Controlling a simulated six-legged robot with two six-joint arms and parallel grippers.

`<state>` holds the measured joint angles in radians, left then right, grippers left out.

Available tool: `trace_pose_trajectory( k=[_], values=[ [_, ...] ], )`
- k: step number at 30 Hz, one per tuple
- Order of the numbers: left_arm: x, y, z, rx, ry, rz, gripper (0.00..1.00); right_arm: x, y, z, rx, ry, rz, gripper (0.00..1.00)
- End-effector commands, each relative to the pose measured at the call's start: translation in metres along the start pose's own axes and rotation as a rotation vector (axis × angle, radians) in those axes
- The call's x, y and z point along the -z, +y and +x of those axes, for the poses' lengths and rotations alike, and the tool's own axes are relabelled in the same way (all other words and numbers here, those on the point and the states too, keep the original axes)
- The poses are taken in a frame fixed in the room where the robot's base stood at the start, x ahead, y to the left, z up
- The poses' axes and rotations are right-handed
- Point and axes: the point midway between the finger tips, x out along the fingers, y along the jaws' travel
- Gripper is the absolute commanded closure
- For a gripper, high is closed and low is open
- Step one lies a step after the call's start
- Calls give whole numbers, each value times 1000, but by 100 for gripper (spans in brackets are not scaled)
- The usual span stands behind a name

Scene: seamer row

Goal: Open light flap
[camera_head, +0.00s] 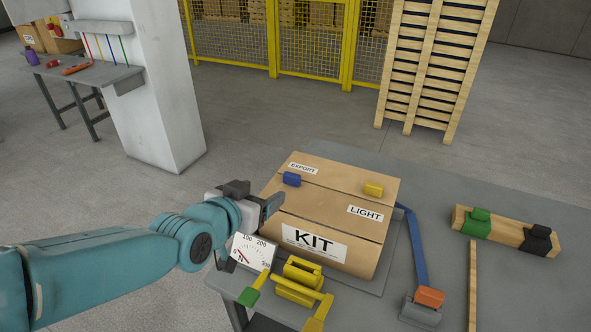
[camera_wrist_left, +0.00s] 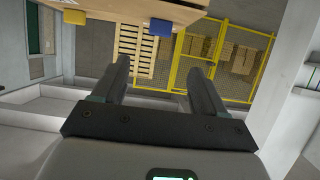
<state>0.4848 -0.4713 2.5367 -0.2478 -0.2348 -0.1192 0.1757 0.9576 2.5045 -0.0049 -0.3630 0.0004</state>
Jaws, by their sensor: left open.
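A closed cardboard box (camera_head: 330,205) stands on the grey table, with a KIT label on its front. The flap marked LIGHT (camera_head: 364,211) carries a yellow tab (camera_head: 373,189) at the right. A blue tab (camera_head: 291,179) sits near the EXPORT label (camera_head: 303,169). My left gripper (camera_head: 272,204) is at the box's left edge, below the blue tab; touching or apart I cannot tell. In the left wrist view its jaws (camera_wrist_left: 158,70) are open with nothing between them. The blue tab (camera_wrist_left: 161,25) and yellow tab (camera_wrist_left: 69,17) show above the jaws. My right gripper is not in view.
A dial gauge (camera_head: 252,252) and a yellow fixture (camera_head: 298,282) stand in front of the box. A wooden bar (camera_head: 507,232) with green and black clips lies farther right.

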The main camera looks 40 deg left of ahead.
Motion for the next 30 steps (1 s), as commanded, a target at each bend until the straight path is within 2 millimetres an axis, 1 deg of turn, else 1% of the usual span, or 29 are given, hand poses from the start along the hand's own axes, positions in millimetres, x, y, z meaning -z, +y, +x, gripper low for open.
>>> trace_pose_trajectory(
  k=[2, 5, 9, 10, 12, 18, 20, 27, 30],
  values=[
    [0, 0, 0, 0, -1, -1, 28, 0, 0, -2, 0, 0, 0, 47],
    [0, 0, 5, -3, -2, -1, 28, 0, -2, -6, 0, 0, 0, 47],
    [-1, 0, 22, -2, -6, -2, 28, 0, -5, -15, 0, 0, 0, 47],
    [4, 0, 23, -1, -8, 0, 28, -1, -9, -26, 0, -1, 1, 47],
    [6, 0, 29, -1, -8, 0, 28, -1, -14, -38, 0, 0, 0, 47],
    [4, 0, 45, -1, -9, -2, 28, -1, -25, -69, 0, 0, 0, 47],
    [-1, 0, 61, -2, -4, -1, 28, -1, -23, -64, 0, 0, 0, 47],
    [-2, 0, 113, -2, -2, -1, 28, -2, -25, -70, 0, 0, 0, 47],
    [-1, 0, 132, 0, 0, -1, 28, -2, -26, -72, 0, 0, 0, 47]
  ],
)
